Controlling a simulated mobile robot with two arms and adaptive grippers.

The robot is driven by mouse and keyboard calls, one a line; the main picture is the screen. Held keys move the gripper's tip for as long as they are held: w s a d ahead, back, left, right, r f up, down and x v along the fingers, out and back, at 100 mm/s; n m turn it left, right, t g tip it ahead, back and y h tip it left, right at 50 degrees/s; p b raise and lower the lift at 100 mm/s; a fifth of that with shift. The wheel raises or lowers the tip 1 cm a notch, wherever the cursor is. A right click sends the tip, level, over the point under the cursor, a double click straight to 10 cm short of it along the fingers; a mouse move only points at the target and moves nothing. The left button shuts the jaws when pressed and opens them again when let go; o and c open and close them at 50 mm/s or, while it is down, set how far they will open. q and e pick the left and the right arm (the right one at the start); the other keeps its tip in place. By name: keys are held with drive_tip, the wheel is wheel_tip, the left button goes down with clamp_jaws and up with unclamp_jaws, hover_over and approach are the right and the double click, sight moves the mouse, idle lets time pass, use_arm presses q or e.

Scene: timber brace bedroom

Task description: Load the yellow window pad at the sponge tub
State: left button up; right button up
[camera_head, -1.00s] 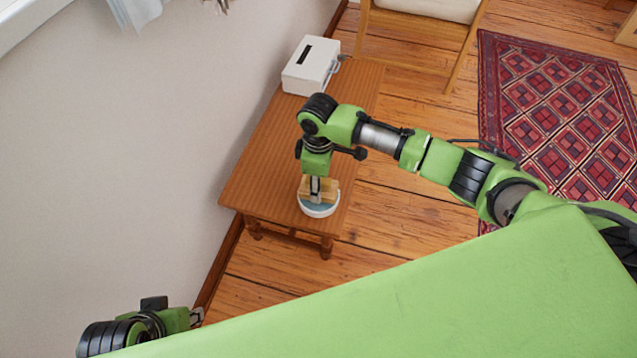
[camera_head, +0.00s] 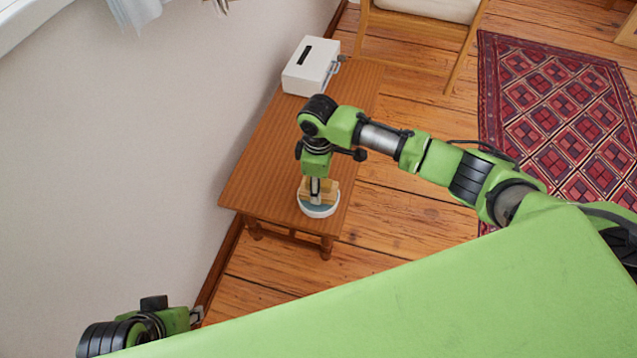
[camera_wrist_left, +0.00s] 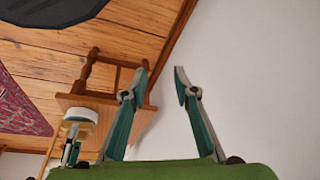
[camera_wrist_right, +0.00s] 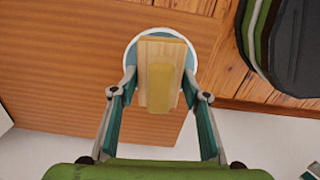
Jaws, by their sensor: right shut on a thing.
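The sponge tub (camera_head: 318,210) is a round white bowl with a blue-grey inside, at the near end of the wooden table. The window pad (camera_head: 331,190) is a pale wooden block with a yellow part, at the tub's mouth. In the right wrist view the pad (camera_wrist_right: 147,50) lies across the tub (camera_wrist_right: 130,58), with its yellow part (camera_wrist_right: 160,88) uppermost. My right gripper (camera_wrist_right: 160,92) is shut on the pad, one finger at each side. Whether the pad touches the tub's bottom is hidden. My left gripper (camera_wrist_left: 163,80) is open and empty beside the wall.
The wooden table (camera_head: 262,165) stands along the white wall. A white box (camera_head: 311,65) with a dark slot sits at its far end. A chair (camera_head: 420,35) and a red patterned rug (camera_head: 565,120) are beyond and right. Wooden floor is bare between table and rug.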

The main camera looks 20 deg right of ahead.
use_arm(q)
drive_tip(key=shift+w+d+r+t, duration=0.1)
drive_tip(key=shift+w+t, duration=0.05)
drive_tip(key=shift+w, duration=0.2)
drive_tip(key=shift+w+d+r+t, duration=0.1)
drive_tip(key=shift+w+t, duration=0.05)
drive_tip(key=shift+w, duration=0.2)
use_arm(e)
drive_tip(key=shift+f, duration=0.35)
idle(0.4)
